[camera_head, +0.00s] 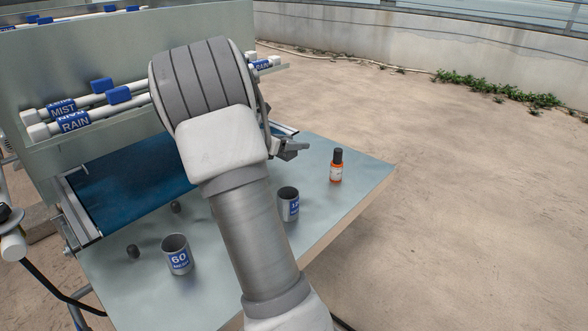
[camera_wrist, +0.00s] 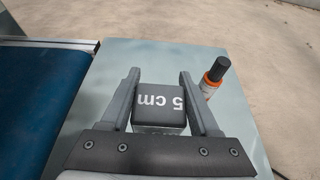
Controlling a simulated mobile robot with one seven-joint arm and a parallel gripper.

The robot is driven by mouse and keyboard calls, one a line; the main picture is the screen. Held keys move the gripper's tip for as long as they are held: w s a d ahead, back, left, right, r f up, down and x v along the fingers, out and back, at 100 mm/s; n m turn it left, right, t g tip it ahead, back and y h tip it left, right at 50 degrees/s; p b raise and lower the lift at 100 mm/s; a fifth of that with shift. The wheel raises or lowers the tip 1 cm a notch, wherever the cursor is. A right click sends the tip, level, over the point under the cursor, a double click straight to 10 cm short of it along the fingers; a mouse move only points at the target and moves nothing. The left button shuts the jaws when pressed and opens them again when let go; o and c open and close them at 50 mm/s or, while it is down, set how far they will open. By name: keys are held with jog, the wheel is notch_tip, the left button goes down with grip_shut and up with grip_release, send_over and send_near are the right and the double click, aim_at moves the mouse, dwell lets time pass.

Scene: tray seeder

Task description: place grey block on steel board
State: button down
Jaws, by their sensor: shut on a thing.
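A dark grey block (camera_wrist: 159,98) marked "5 cm" sits between the two fingers of my gripper (camera_wrist: 159,76) in the wrist view. My gripper is shut on it. The steel board (camera_head: 358,192) is a flat pale grey-green top that reaches to the right of my arm. It also lies below the block in the wrist view (camera_wrist: 150,56). I cannot tell whether the block touches the board.
An orange bottle (camera_head: 336,168) with a dark cap stands near the board's right end. Grey cups stand nearer, one marked 60 (camera_head: 177,256) and one beside my arm (camera_head: 289,204). Small dark knobs (camera_head: 133,252) lie left. A blue belt (camera_head: 130,187) runs behind.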

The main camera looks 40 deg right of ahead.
jog(key=b, duration=0.1)
send_over(301, 165)
notch_tip(301, 165, down, 4)
jog(key=shift+d+r, duration=0.1)
jog(key=shift+f+b, duration=0.95)
jog(key=shift+f, duration=0.95)
jog(key=shift+f, duration=0.2)
jog(key=shift+c, duration=0.6)
grip_release()
jog(key=shift+r, duration=0.15)
